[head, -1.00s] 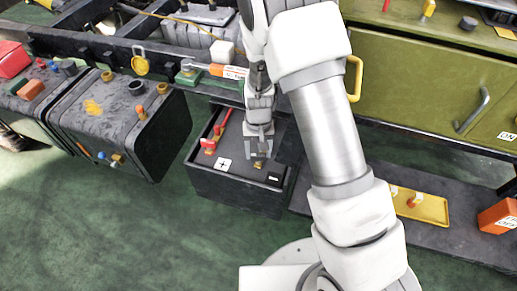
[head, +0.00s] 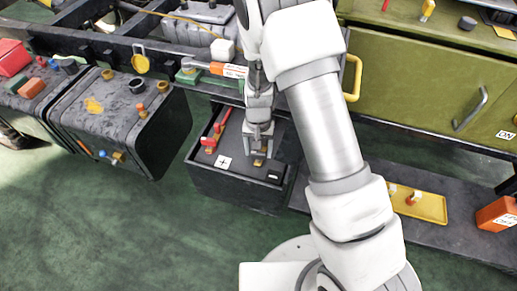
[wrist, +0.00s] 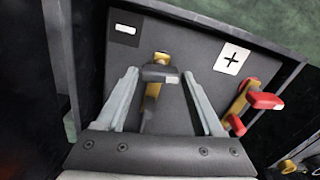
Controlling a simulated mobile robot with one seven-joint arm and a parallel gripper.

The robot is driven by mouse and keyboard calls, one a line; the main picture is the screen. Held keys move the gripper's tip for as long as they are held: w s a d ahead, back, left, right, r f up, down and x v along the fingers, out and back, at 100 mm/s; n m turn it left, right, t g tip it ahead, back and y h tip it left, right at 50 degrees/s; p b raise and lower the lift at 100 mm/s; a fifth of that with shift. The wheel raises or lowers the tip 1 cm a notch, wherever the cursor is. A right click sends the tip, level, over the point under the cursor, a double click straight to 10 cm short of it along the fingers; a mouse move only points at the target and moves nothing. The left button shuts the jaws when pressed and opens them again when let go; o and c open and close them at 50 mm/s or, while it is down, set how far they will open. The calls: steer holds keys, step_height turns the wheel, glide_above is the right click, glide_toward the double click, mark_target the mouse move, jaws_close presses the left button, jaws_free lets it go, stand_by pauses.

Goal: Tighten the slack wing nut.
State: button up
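A black battery box (head: 230,188) has a plus label (head: 223,163) and a minus label (head: 274,177) on top. On the minus side a brass terminal clamp (wrist: 150,108) carries a dark wing nut (wrist: 160,75). On the plus side another brass clamp has a red wing nut (wrist: 265,101); its red parts also show in the head view (head: 209,143). My gripper (head: 258,158) points down over the minus terminal. In the wrist view its fingers (wrist: 160,72) stand apart on either side of the dark nut, with gaps visible. Which nut is slack cannot be told.
A black tank (head: 120,115) stands left of the battery. A green cabinet (head: 430,85) is behind on the right, above a low dark shelf with a yellow tray (head: 428,208) and an orange box (head: 497,213). A frame rail runs behind the battery. Green floor in front is clear.

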mark_target(258, 153)
steer(key=shift+o, duration=1.4)
steer(key=shift+r, duration=0.1)
step_height(258, 153, up, 17)
steer(key=p, duration=0.4)
steer(key=shift+r, duration=0.15)
steer(key=shift+s, duration=0.1)
